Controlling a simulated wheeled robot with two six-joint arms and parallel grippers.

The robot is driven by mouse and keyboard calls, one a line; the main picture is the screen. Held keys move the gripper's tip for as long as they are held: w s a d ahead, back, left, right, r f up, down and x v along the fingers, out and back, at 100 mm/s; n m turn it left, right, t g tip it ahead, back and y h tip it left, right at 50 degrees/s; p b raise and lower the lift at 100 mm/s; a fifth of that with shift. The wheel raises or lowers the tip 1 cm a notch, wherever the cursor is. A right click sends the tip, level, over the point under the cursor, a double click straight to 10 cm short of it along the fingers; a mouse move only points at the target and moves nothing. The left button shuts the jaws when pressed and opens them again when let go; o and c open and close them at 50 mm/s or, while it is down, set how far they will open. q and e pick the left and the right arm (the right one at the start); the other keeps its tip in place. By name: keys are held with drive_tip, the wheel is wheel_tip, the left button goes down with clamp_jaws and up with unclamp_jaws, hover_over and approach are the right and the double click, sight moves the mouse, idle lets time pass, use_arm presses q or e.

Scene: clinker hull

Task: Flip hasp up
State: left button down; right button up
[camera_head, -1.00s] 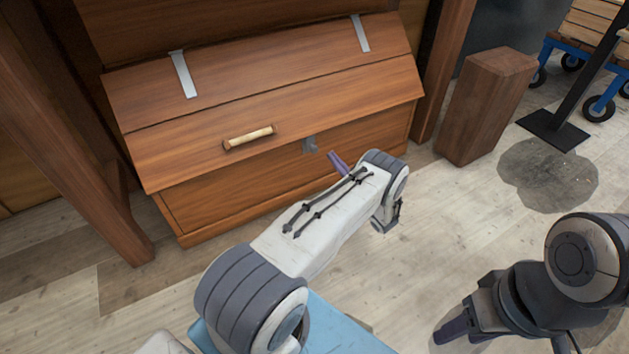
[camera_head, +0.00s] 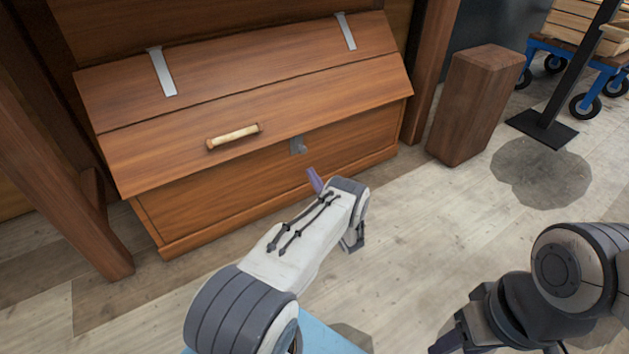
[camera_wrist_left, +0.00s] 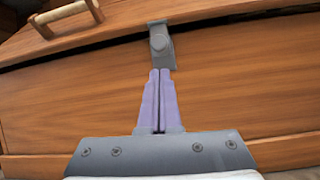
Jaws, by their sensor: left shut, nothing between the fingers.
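The grey metal hasp (camera_head: 298,146) hangs on the front of the wooden chest (camera_head: 230,182), just under the lid's lower edge. In the left wrist view the hasp (camera_wrist_left: 160,46) hangs down at top centre, with a round knob on it. My left gripper (camera_head: 311,174) is shut and empty, its purple fingers pointing at the hasp. In the left wrist view the fingertips (camera_wrist_left: 160,72) appear right at the hasp's lower end; I cannot tell whether they touch. My right gripper (camera_head: 440,346) is low at the right, its fingers partly cut off by the frame edge.
The lid is down and has a pale wooden handle (camera_head: 234,136) left of the hasp and two metal straps. A wooden block (camera_head: 474,104) stands right of the chest. A black stand (camera_head: 552,130) and blue cart (camera_head: 590,62) are farther right. Floor between is clear.

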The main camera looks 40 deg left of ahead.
sight(298, 150)
use_arm(q)
drive_tip(key=b+x, duration=0.2)
drive_tip(key=x, duration=0.4)
drive_tip(key=shift+w+a+r, duration=0.1)
drive_tip(key=shift+a, duration=0.15)
